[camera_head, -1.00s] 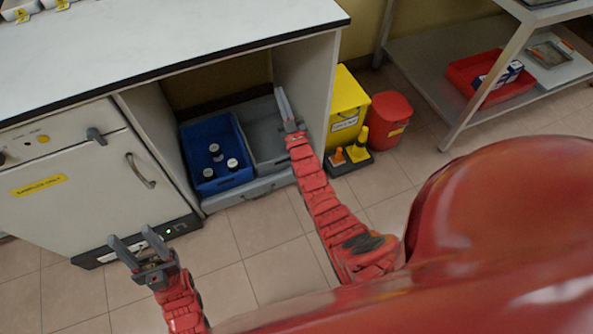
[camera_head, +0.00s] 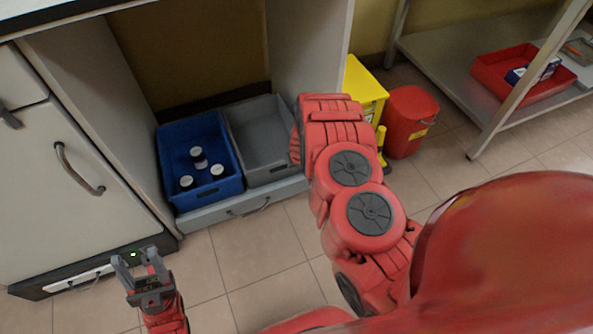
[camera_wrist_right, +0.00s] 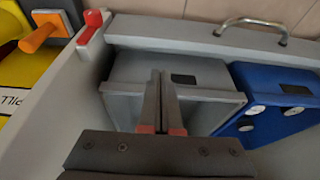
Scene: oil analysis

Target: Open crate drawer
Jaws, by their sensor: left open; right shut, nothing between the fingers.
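The crate drawer (camera_head: 235,207) is a low grey front under the crates at the bottom of the bench's open bay. It appears shut, with its front near the bay's front edge. Its metal handle (camera_head: 249,208) also shows at the top of the right wrist view (camera_wrist_right: 252,24). A blue crate (camera_head: 203,126) with several dark, white-capped bottles and an empty grey crate (camera_head: 280,115) sit above it. My right gripper (camera_wrist_right: 160,75) is shut and empty over the grey crate, apart from the handle; my arm hides it in the head view. My left gripper (camera_head: 134,258) is open and empty, low at the left.
A white cabinet door (camera_head: 45,190) stands left of the bay. The bay's right side panel (camera_head: 312,50) is close to my right arm. A yellow bin (camera_head: 365,90), a red bin (camera_head: 408,120) and a metal shelf (camera_head: 440,70) are at the right. The floor in front is clear.

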